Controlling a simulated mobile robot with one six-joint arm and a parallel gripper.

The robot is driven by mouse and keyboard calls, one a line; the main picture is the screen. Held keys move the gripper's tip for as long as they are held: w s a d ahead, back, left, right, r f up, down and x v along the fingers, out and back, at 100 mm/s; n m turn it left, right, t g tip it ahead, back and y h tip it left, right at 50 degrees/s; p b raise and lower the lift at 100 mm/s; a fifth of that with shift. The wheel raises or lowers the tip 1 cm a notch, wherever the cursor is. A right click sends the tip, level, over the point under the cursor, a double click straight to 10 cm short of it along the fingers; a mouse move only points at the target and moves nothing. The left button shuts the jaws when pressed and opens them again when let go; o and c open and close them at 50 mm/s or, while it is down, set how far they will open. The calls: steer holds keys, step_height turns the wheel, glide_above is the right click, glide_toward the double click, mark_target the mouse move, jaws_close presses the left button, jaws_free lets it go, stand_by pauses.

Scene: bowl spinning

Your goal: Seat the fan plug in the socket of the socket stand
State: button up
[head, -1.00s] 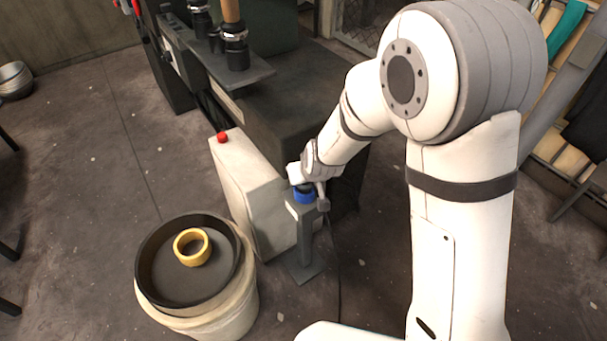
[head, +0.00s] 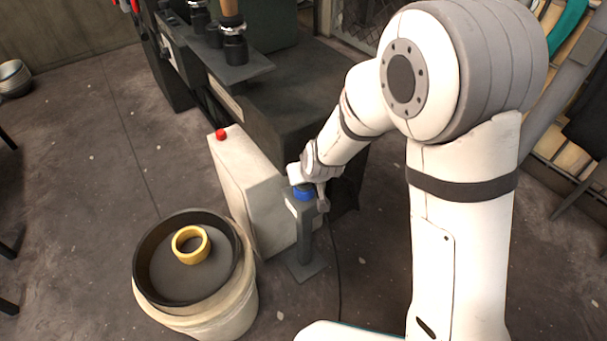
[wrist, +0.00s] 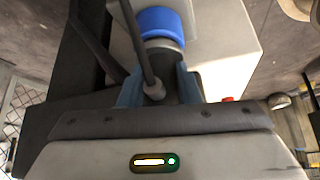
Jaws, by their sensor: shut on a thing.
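The socket stand (head: 305,240) is a grey post on a square foot plate, right of the white box. My gripper (head: 308,180) is at the top of the post, partly hidden by my wrist. A blue round part (head: 303,194) shows at the post's top, under the gripper. In the wrist view my gripper (wrist: 160,88) is shut on the dark body of the fan plug (wrist: 180,88). A grey collar and the blue part (wrist: 162,22) show beyond the fingers. Whether the blue part belongs to plug or socket, and how deep the plug sits, I cannot tell.
A white box (head: 245,190) with a red button (head: 222,134) stands close left of the post. A pale drum (head: 225,315) with a dark pan and yellow ring (head: 190,245) is at front left. A dark cable (head: 338,270) runs down right of the stand. Dark machinery stands behind.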

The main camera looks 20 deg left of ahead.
steer(key=o, duration=1.1)
steer(key=p+v, duration=0.4)
steer(key=v, duration=0.3)
steer(key=shift+r+p, duration=0.3)
steer(key=shift+r, duration=0.05)
steer(key=shift+s+d, duration=0.1)
steer(key=shift+s, duration=0.05)
